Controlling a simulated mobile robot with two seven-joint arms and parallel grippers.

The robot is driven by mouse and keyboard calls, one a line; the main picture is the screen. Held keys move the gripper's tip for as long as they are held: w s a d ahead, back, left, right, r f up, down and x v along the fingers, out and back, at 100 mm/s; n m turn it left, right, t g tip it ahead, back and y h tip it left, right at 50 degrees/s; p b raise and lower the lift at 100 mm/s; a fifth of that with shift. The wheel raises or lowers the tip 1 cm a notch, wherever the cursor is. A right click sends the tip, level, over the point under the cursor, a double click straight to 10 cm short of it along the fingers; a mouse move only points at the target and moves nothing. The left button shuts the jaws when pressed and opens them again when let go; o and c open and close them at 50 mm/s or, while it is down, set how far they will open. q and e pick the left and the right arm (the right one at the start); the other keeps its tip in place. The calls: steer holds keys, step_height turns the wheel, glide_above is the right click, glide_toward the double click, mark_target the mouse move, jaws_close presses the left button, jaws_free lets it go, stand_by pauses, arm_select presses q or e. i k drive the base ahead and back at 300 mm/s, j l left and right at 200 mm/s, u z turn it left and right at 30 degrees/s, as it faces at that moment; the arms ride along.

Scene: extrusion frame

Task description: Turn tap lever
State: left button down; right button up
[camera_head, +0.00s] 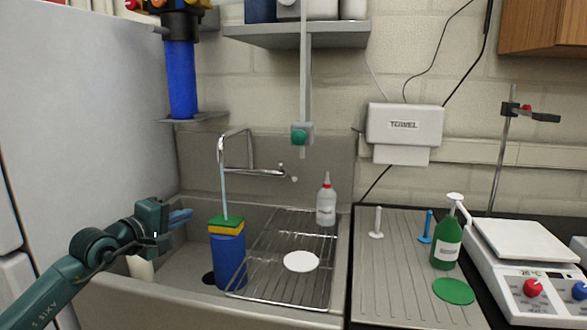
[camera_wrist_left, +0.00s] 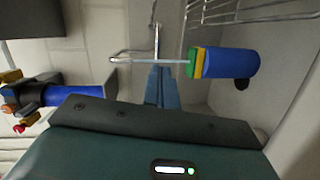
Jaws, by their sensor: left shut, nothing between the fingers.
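The metal tap (camera_head: 250,171) stands at the back wall above the sink, with a bent pipe on the left and a long horizontal arm ending at a small knob on the right. Which part is the lever is hard to tell. The tap also shows thin and bright in the wrist view (camera_wrist_left: 157,40). My left gripper (camera_head: 188,214) is over the left of the sink, in front of and below the tap, apart from it. Its blue fingers (camera_wrist_left: 163,82) are together, with nothing between them. My right gripper is not in view.
A blue cylinder (camera_head: 229,262) with a green-yellow sponge (camera_head: 226,225) stands right of my left gripper. A wire rack (camera_head: 262,269) holds a white disc (camera_head: 301,261) and a bottle (camera_head: 326,205). A blue filter (camera_head: 181,80) hangs upper left.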

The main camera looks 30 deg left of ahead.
mark_target(281, 164)
steer(key=i+j, duration=0.1)
steer(key=i, duration=0.8)
